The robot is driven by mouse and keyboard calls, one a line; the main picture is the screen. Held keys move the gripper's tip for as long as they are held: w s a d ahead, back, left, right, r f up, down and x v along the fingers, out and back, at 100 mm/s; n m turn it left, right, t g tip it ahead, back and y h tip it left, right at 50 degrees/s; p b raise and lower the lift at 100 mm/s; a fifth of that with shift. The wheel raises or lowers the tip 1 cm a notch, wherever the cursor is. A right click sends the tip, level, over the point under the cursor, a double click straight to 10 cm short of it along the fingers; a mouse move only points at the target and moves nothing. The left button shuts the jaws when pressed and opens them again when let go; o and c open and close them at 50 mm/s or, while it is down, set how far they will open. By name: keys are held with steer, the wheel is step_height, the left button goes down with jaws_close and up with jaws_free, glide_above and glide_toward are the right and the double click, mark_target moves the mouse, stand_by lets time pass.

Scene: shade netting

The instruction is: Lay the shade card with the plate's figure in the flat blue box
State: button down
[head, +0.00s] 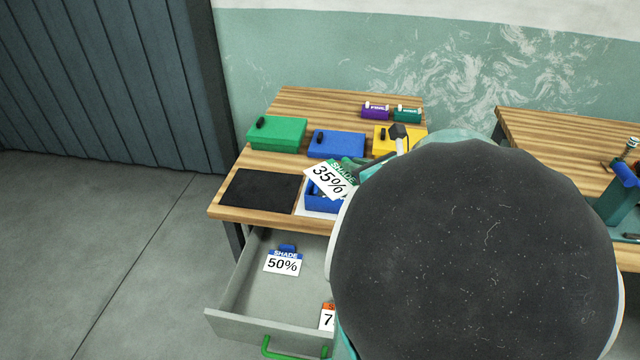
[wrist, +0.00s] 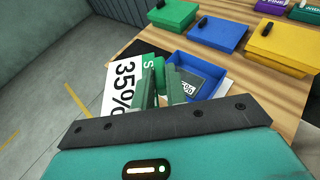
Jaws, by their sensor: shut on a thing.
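My gripper (wrist: 160,78) is shut on the shade card (wrist: 121,82), a white card with a green band that reads 35%. In the head view the card (head: 331,181) is tilted above the near edge of the open blue box (head: 320,204). In the wrist view the box (wrist: 214,70) is shallow, just right of and beyond my fingers. My arm hides the box's right side in the head view. No plate with a clear figure is readable.
Closed green (head: 277,133), blue (head: 336,144) and yellow (head: 393,139) boxes stand behind. A black mat (head: 262,190) lies left. The open drawer (head: 240,315) below holds a 50% card (head: 283,263) and an orange-banded card (head: 327,318). Purple (head: 375,112) and green (head: 408,115) blocks sit at the back.

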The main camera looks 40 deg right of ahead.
steer(key=shift+w, duration=0.45)
steer(key=shift+w+d+f, duration=1.2)
steer(key=shift+d+f, duration=0.75)
steer(key=shift+f, duration=0.2)
steer(key=shift+w+d+f, duration=1.2)
steer(key=shift+d+f, duration=0.75)
steer(key=shift+f, duration=0.25)
steer(key=shift+w+d+f, duration=1.2)
steer(key=shift+d+f, duration=0.75)
steer(key=shift+f, duration=0.2)
steer(key=shift+f, duration=0.3)
steer(key=shift+f, duration=0.3)
steer(key=c, duration=1.4)
jaws_free()
steer(key=shift+r, duration=0.1)
